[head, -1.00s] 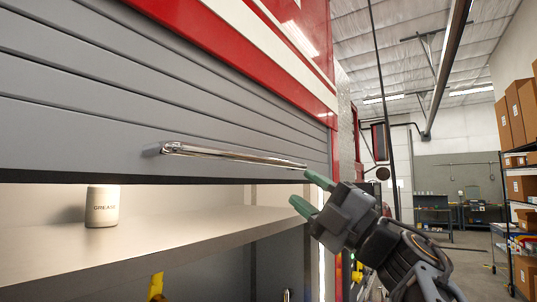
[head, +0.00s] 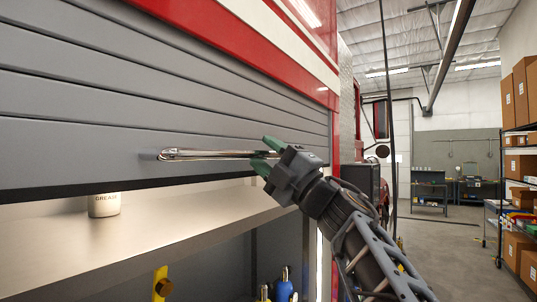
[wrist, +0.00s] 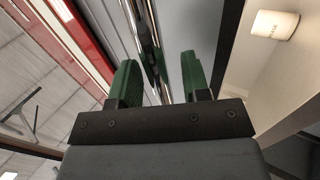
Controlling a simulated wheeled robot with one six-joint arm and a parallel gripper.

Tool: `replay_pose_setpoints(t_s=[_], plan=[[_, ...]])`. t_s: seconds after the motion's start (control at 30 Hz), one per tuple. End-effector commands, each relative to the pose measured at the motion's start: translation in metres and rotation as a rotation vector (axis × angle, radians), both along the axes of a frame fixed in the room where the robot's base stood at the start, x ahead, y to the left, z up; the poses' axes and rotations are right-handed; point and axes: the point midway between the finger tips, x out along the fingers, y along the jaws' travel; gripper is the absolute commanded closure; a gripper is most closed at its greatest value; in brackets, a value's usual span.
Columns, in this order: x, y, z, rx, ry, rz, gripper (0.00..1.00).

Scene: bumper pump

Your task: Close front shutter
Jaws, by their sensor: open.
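The front shutter (head: 90,148) is grey and slatted, partly down over a compartment in the red truck. A chrome bar handle (head: 205,155) runs along its lower part; it also shows in the wrist view (wrist: 148,45). My gripper (head: 263,156) is at the right part of the handle, with its green fingers open. In the wrist view my gripper (wrist: 158,82) has the bar passing between its two fingers. Whether the fingers touch the bar cannot be told. The far right end of the handle is hidden behind my gripper.
A steel shelf (head: 150,232) lies under the shutter's lower edge, with a white grease can (head: 104,205) on it. Yellow and blue items stand below the shelf. A storage rack (head: 520,170) with boxes is at the far right, with open floor before it.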

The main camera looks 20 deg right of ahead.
Motion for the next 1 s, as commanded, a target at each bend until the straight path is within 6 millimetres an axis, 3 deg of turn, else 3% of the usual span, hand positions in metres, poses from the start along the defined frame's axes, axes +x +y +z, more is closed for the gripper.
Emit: replay_pose_setpoints(t_s=[0.07,0.5,0.83,1.0], plan=[[0.0,0.0,0.0,0.0,0.0,0.0,0.58],[0.0,0.0,0.0,0.0,0.0,0.0,1.0],[0.0,0.0,-0.002,0.0,0.001,0.001,1.0],[0.008,0.006,-0.021,0.0,0.004,0.017,1.0]])
